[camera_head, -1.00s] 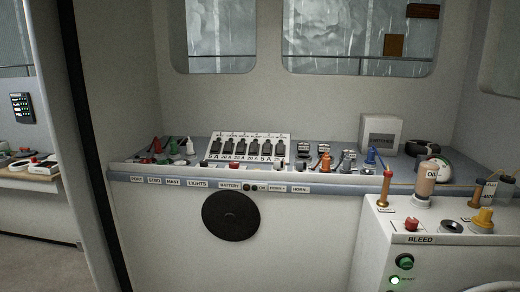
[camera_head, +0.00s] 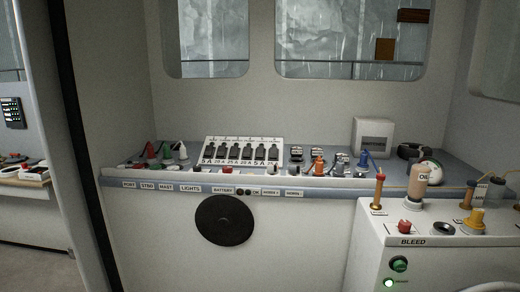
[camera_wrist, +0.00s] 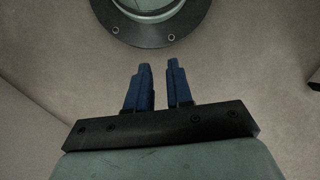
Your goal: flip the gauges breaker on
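A white breaker panel (camera_head: 242,151) with a row of black breakers stands on the console at mid-picture in the head view. Ratings such as 5 A and 25 A are printed below the breakers. The small labels above them are too small to read, so I cannot tell which breaker is the gauges one, nor the lever positions. My gripper (camera_wrist: 160,80) shows in the wrist view with two blue fingers apart and nothing between them. It faces a pale surface, away from any breaker in that view. My gripper does not show in the head view.
Colored levers (camera_head: 165,153) stand left of the panel. Connectors and an orange plug (camera_head: 319,165) are to its right, then a white box (camera_head: 373,136). A black round disc (camera_head: 224,220) is on the console front. An oil bottle (camera_head: 419,181) stands on the bleed cabinet (camera_head: 380,240). A dark ring (camera_wrist: 150,25) shows in the wrist view.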

